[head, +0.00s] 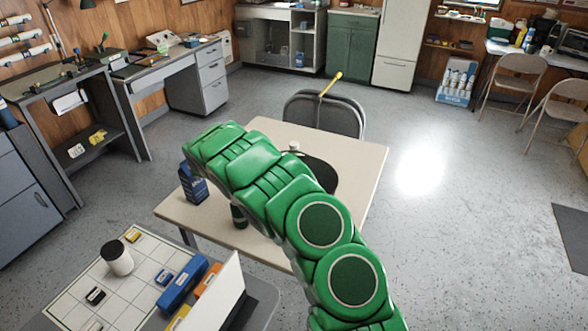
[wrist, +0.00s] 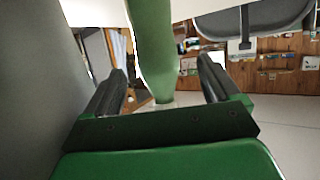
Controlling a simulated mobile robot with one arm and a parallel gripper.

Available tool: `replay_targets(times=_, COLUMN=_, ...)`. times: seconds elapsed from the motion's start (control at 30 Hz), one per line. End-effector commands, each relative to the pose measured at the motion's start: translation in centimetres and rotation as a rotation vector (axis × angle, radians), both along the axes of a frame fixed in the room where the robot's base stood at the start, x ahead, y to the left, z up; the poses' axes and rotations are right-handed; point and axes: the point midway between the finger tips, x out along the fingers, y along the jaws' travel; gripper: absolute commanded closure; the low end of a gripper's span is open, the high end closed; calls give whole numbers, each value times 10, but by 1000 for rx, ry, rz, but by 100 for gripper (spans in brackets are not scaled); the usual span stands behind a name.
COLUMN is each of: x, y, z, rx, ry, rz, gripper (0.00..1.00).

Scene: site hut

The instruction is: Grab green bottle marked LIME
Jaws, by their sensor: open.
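In the wrist view, a smooth green bottle-like object (wrist: 152,45) comes in from the top edge and narrows to a pale end between the two dark fingers of my gripper (wrist: 162,85). The fingers are spread, with a visible gap on each side of it. No marking can be read on it. In the head view my green arm reaches over the beige table and hides my gripper. A dark bottle (head: 239,216) stands partly hidden beside the arm; its label cannot be read.
A blue carton (head: 194,184) stands at the left of the beige table (head: 345,157). A small white top (head: 294,147) shows behind my arm. A grey chair (head: 322,112) stands behind the table.

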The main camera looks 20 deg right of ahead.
Motion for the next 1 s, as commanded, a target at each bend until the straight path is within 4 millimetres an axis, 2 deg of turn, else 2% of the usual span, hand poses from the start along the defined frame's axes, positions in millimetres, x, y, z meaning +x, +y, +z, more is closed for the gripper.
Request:
replay_targets(times=0.47, x=7, y=-36, z=-17, rx=1, ry=0, rz=-2, gripper=11)
replay_targets(times=0.7, x=12, y=-63, z=-28, rx=1, ry=0, rz=-3, gripper=11)
replay_targets(times=1.0, x=14, y=-72, z=-31, rx=-1, ry=-1, rz=-1, gripper=11)
